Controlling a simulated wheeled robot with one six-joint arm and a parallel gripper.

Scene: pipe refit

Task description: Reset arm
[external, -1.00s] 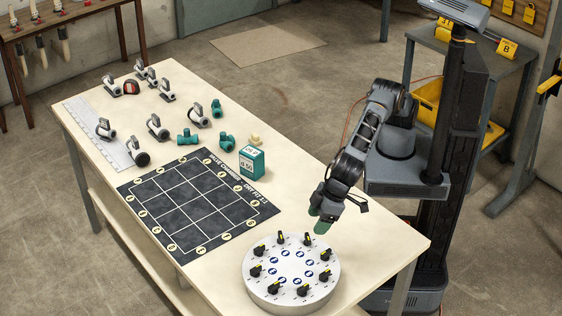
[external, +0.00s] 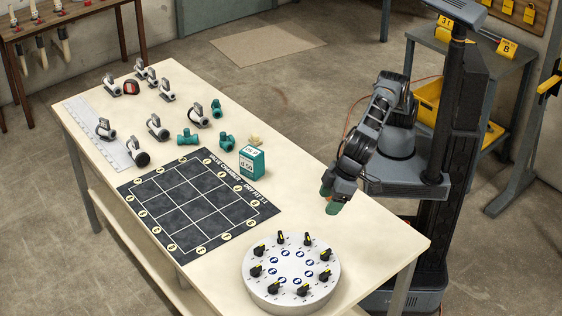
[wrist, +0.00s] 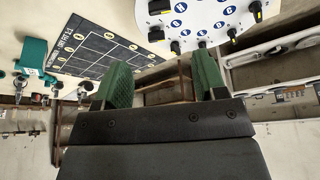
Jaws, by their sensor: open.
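My gripper (external: 329,199) hangs over the right edge of the pale workbench (external: 374,228), behind the round white dial plate. Its two green fingers stand apart in the wrist view (wrist: 165,85), with nothing between them. My arm is folded close to my column. The dial plate (external: 291,268) carries several black knobs with yellow marks and blue discs; part of it shows at the top of the wrist view (wrist: 200,25).
A black grid mat (external: 190,205) lies mid-bench. Behind it are a teal box (external: 252,161), teal fittings (external: 226,142) and several grey-and-white valves (external: 157,127). A white ruler strip (external: 91,134) lies at the left. A grey cart (external: 470,60) with a yellow bin stands behind my column.

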